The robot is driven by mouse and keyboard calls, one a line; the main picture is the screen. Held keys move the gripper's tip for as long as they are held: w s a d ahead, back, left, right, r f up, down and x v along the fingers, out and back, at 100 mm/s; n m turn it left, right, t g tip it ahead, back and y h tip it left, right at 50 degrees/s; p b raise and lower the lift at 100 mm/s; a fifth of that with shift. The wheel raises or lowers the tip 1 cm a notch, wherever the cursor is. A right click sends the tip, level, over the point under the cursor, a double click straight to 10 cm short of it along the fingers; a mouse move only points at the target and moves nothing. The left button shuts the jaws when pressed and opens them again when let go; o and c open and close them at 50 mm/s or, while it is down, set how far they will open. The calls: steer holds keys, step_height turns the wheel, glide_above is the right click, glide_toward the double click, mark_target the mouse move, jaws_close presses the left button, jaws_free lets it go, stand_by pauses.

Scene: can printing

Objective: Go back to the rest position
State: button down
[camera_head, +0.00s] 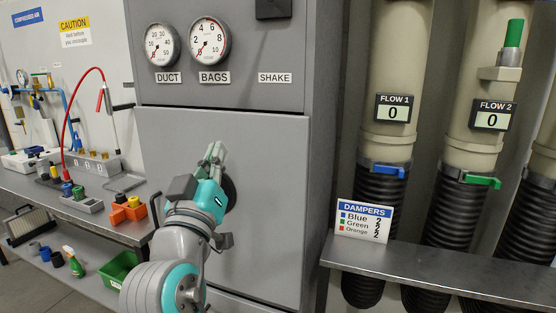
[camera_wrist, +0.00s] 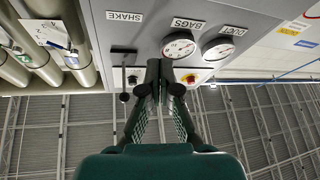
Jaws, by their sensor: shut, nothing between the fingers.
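My gripper (camera_head: 214,154) is in front of the grey cabinet's lower panel (camera_head: 265,180) in the head view, below the gauges and pointing up and away. Its fingers are together with nothing between them. In the wrist view the green fingers (camera_wrist: 160,76) reach up toward the cabinet face, which appears upside down with the BAGS gauge (camera_wrist: 178,46) and DUCT gauge (camera_wrist: 217,48). I cannot tell how far the fingertips are from the panel. The arm hides part of the panel.
At left, a grey bench (camera_head: 105,213) carries a red hose (camera_head: 77,97), small fittings and an orange block (camera_head: 128,211). A green bin (camera_head: 118,268) is lower down. At right, a shelf (camera_head: 440,272) holds a DAMPERS sign (camera_head: 363,219) before ducts with a blue handle (camera_head: 383,170) and green handle (camera_head: 480,180).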

steer(key=s+d+f+n+g+y, duration=0.15)
steer(key=d+f, duration=0.25)
steer(key=f, duration=0.7)
steer(key=s+d+f+n+g+y, duration=0.1)
steer(key=s+d+f+n+y, duration=0.15)
steer(key=f, duration=0.75)
steer(key=s+d+f+n+g+y, duration=0.1)
steer(key=d+f, duration=0.3)
steer(key=f, duration=0.7)
steer(key=s+d+f+m+g, duration=0.1)
steer(key=s+d+f+g, duration=0.1)
steer(key=s+d+f, duration=0.9)
steer(key=s+d+f+m+g+h, duration=0.1)
steer(key=s+d+f+m, duration=0.1)
steer(key=s, duration=1.3)
steer(key=s+d+f+m+g+h, duration=0.1)
steer(key=s+d+m, duration=0.3)
steer(key=s, duration=1.1)
steer(key=shift+d+f+h, duration=0.3)
steer(key=shift+d+f, duration=0.25)
steer(key=shift+d, duration=0.3)
steer(key=shift+s+g, duration=0.1)
steer(key=shift+g, duration=0.15)
